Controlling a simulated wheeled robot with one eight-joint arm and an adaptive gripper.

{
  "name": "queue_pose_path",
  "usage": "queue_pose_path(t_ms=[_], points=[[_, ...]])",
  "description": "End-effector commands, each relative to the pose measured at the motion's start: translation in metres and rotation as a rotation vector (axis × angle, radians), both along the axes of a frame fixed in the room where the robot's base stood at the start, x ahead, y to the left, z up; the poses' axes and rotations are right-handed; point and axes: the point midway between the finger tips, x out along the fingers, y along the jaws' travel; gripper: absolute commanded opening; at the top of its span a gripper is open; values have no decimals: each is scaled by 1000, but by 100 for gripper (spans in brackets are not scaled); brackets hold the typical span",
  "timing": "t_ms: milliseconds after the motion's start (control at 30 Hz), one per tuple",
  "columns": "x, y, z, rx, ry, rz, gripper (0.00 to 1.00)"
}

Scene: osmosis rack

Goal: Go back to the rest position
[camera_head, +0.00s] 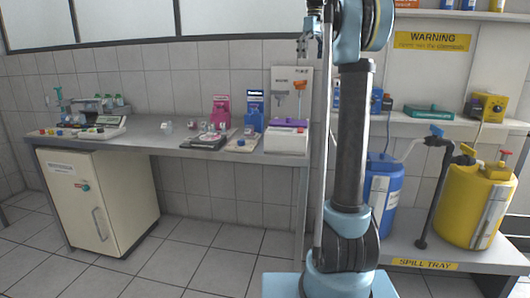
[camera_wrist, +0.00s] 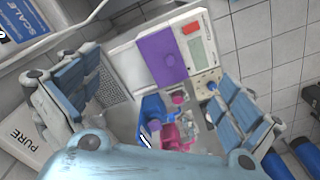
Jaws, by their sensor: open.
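My gripper (camera_wrist: 152,92) is open in the wrist view, with one blue-padded finger on the left and the other on the right. Nothing is held between the fingers. Beyond the gap, a white device with a purple top panel (camera_wrist: 163,55) and a small display shows, with small blue and pink items below it. In the head view my arm stands upright in front of the right part of the scene, and part of its end shows near the top. Whether the fingers touch anything there is too small to tell.
A grey bench (camera_head: 165,140) holds a white device with a purple top (camera_head: 289,126), a pink stand (camera_head: 221,110) and a blue stand (camera_head: 254,110). A cream cabinet (camera_head: 95,205) stands under its left end. Blue (camera_head: 381,195) and yellow (camera_head: 471,207) drums stand right. Floor in front is clear.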

Motion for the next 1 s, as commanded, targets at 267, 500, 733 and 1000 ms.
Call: queue_pose_path(t_ms=[267,500,733,1000], points=[[-25,2,-16,0,-15,-45,100],[-61,2,-42,2,-33,-111,100],[-117,2,-90,6,-60,-212,100],[-187,3,-163,16,-91,-331,100]])
